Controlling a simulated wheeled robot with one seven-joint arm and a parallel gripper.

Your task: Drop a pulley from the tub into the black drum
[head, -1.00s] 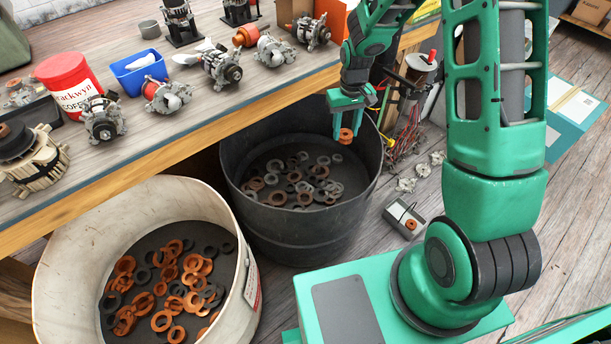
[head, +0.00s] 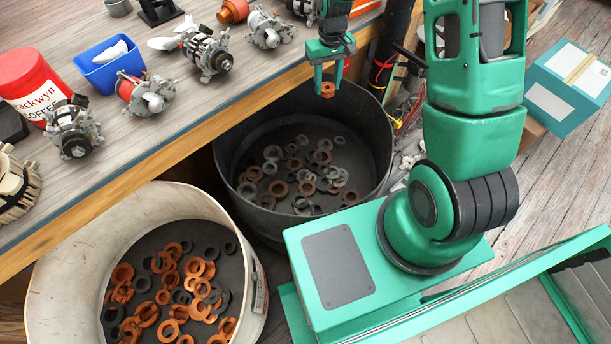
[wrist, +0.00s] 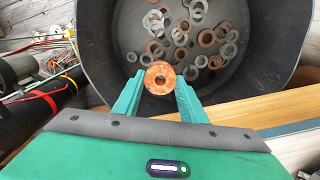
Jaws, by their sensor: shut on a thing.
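My gripper (head: 328,84) is shut on a copper-coloured pulley (head: 328,90), a ring with a centre hole. The pulley also shows between the fingertips in the wrist view (wrist: 160,78). In the head view they are at the far side of the black drum (head: 232,150), near the bench edge; in the wrist view the drum's interior lies beyond the held pulley. Several grey and brown rings lie on the drum's floor. The white tub (head: 50,262) stands at the lower left with several copper and dark pulleys (head: 195,267) inside.
The wooden workbench (head: 100,195) runs along the drum's left and far side, with alternators (head: 208,55), a blue bin (head: 112,66) and a red coffee can (head: 32,85) on it. Cables (wrist: 55,90) hang beside the drum. A teal box (head: 570,78) is at right.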

